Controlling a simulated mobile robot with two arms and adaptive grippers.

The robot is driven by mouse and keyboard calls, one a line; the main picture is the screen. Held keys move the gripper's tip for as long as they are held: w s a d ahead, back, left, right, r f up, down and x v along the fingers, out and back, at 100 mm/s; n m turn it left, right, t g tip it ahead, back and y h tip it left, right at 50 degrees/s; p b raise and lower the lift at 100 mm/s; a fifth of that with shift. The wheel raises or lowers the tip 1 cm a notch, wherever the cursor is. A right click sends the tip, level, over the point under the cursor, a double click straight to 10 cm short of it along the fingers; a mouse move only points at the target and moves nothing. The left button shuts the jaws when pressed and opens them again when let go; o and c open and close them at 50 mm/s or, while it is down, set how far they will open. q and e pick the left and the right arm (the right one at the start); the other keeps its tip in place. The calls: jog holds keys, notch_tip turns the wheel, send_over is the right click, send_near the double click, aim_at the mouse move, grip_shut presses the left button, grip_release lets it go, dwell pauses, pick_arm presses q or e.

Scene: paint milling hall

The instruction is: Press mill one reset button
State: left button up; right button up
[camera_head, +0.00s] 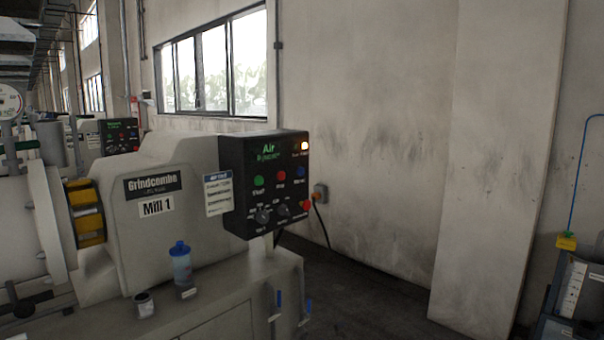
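The machine (190,180) on the left carries a "Mill 1" label (157,207). Its black control panel (240,160) faces me at an angle, right of the label. A blue button (300,172) sits at the right of the panel's button row; its small caption is blurred but looks like "Reset". A green button (259,181) and a red button (281,176) are left of it. A red knob (306,205) is at the lower right. Neither of my grippers is in view.
A blue-lidded bottle (181,264) and a small can (144,304) stand on the mill's ledge. Blue-gripped handles (279,299) stick out at its front. A grey wall pillar (495,160) stands right. Dark equipment (575,295) fills the lower right corner. Floor between looks clear.

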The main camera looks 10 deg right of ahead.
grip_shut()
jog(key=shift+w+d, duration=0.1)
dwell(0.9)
